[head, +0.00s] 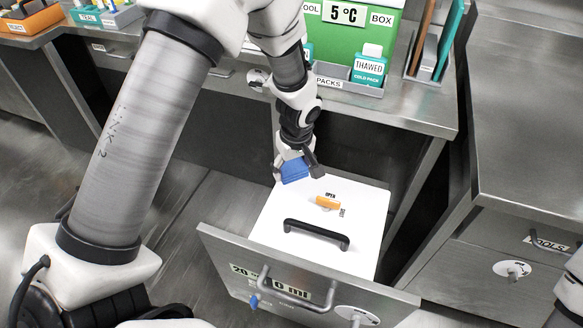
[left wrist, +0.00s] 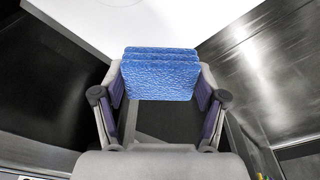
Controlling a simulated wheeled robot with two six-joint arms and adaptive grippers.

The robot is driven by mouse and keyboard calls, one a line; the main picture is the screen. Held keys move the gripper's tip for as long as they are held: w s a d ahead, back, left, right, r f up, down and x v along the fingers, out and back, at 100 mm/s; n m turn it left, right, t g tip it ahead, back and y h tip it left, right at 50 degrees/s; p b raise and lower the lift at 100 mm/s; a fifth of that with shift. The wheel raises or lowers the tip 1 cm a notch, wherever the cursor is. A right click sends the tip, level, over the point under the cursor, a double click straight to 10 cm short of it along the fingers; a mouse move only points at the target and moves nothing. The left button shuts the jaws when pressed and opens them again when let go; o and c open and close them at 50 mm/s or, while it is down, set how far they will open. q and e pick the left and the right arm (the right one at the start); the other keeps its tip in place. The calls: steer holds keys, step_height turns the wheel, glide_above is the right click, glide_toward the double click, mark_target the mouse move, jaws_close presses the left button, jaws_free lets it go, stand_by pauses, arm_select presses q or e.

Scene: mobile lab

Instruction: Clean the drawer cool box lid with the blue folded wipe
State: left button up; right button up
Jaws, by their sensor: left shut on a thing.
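The drawer cool box lid (head: 277,221) is a white panel inside the pulled-out drawer, with a black handle (head: 316,236) and an orange latch (head: 327,202) between OPEN and another label. My left gripper (head: 296,158) is shut on the blue folded wipe (head: 294,171), at the far left corner of the lid. In the left wrist view, the wipe (left wrist: 160,75) sits between both fingers of the gripper (left wrist: 162,88), and the white lid (left wrist: 150,25) shows beyond it. I cannot tell whether the wipe touches the lid. My right gripper is out of view.
The drawer front (head: 235,250) with a metal bar handle (head: 285,290) stands up on the near side. The steel bench (head: 420,112) above carries a green box (head: 352,40) and a cold pack (head: 370,65). A steel cabinet (head: 530,150) stands at the right.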

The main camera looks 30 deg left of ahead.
arm_select(q)
step_height(320, 180, up, 2)
steer(key=shift+r+p, duration=0.1)
steer(key=shift+p, duration=0.6)
